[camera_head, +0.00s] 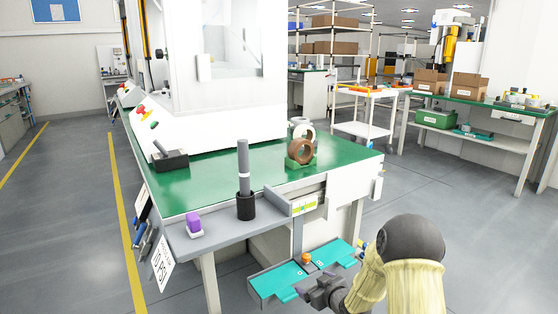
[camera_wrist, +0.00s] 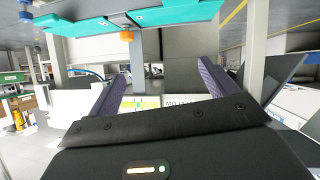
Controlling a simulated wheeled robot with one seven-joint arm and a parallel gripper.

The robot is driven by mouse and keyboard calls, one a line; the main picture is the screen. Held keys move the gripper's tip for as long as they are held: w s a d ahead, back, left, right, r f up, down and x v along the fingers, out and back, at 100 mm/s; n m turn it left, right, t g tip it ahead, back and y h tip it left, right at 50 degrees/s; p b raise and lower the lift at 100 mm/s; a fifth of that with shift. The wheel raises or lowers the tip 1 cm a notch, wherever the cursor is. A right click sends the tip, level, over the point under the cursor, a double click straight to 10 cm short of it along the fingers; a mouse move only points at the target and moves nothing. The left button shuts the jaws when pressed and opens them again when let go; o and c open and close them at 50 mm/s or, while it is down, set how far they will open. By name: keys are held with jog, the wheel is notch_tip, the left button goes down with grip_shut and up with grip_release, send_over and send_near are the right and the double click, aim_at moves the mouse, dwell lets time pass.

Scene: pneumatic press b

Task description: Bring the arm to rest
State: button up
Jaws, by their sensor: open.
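My gripper (camera_head: 318,290) is low at the front of the press bench, beside the grey tray with teal inserts (camera_head: 275,288). In the wrist view, the two dark fingers of my gripper (camera_wrist: 158,82) stand wide apart with nothing between them. The teal tray (camera_wrist: 170,17) fills the top of that view, with an orange-topped knob (camera_wrist: 127,36) on it. My arm is bent, with its pale sleeves and dark round joint at the lower right of the head view.
The green-topped press bench (camera_head: 225,175) holds a tape roll stand (camera_head: 300,150). Open floor (camera_head: 430,200) lies to the right, before a second bench (camera_head: 490,104).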

jog(key=s+d+r+m+g+h+p, duration=0.1)
jog(key=s+r+m+g+h+p, duration=0.2)
jog(key=s+r, duration=0.55)
jog(key=s+d+r+m+g+p, duration=0.1)
jog(key=s+d+r+g+p, duration=0.15)
jog(key=s+r+p, duration=0.65)
jog(key=s+d+r+m+g+h+b, duration=0.1)
jog(key=s+r+m+g+h, duration=0.25)
jog(key=s, duration=1.05)
notch_tip(320, 180, up, 38)
jog(key=y+p, duration=0.1)
jog(key=p, duration=3.6)
jog(key=shift+w+a+n, duration=0.15)
jog(key=shift+w+n, duration=0.05)
jog(key=shift+n, duration=0.25)
